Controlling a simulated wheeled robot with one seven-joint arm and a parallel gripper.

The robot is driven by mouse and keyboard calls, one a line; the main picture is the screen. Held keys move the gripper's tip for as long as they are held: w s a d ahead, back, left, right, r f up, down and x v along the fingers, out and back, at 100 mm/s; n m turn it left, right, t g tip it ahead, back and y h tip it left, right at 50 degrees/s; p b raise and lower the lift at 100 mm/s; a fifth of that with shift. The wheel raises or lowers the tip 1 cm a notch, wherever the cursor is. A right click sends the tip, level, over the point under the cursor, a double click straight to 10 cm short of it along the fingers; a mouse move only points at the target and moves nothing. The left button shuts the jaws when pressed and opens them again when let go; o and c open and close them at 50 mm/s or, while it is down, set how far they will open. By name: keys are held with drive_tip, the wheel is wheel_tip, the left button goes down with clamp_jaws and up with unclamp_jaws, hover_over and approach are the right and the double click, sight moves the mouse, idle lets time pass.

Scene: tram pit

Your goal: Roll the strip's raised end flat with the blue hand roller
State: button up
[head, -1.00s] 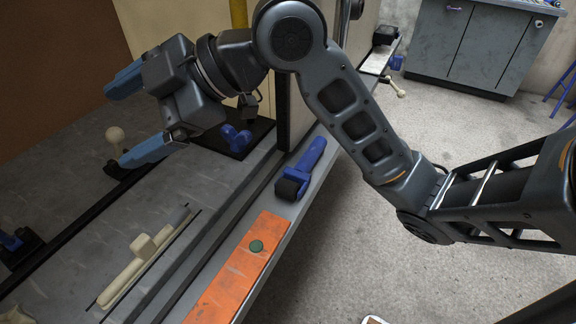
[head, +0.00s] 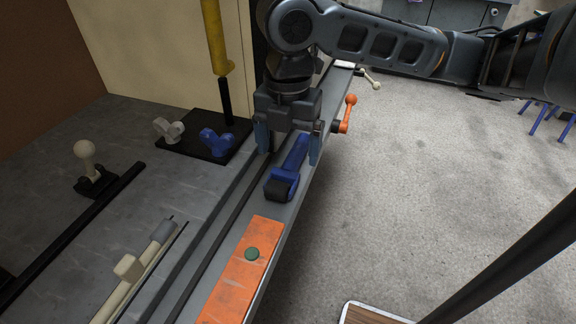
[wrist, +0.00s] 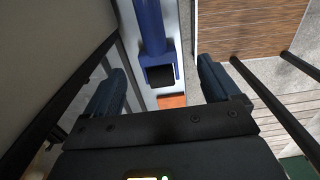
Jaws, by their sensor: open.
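The blue hand roller (head: 289,168) lies on the grey ledge, its black roller end (head: 277,190) toward me and its handle pointing away. In the wrist view, its handle (wrist: 152,30) runs between the two fingers. My gripper (head: 288,155) is open and points down over the handle, one blue finger on each side. I cannot tell if the fingers touch it. An orange strip (head: 238,285) lies on the same ledge, nearer to me, with a green disc (head: 252,254) on it. I cannot make out a raised end. A corner of it shows in the wrist view (wrist: 172,101).
An orange-knobbed lever (head: 347,112) stands at the ledge's outer edge, right of my gripper. A black plate with blue and grey wing knobs (head: 215,143) and a yellow post (head: 216,40) are to the left. A beige slide handle (head: 128,268) is nearer left. Open floor lies right.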

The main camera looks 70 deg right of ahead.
sight(285, 173)
drive_tip(key=f, duration=0.6)
drive_tip(key=shift+w+a, duration=0.2)
drive_tip(key=shift+a, duration=0.2)
drive_tip(key=c, duration=1.2)
drive_tip(key=shift+r, duration=0.1)
drive_tip(key=shift+r, duration=0.6)
wheel_tip(285, 173, up, 3)
drive_tip(key=shift+f, duration=0.2)
drive_tip(key=s+d+r, duration=0.2)
drive_tip(key=s, duration=0.1)
drive_tip(key=s+d+r, duration=0.2)
drive_tip(key=s+d, duration=0.1)
drive_tip(key=s+d+r, duration=0.2)
drive_tip(key=s+r, duration=0.1)
drive_tip(key=shift+d, duration=0.25)
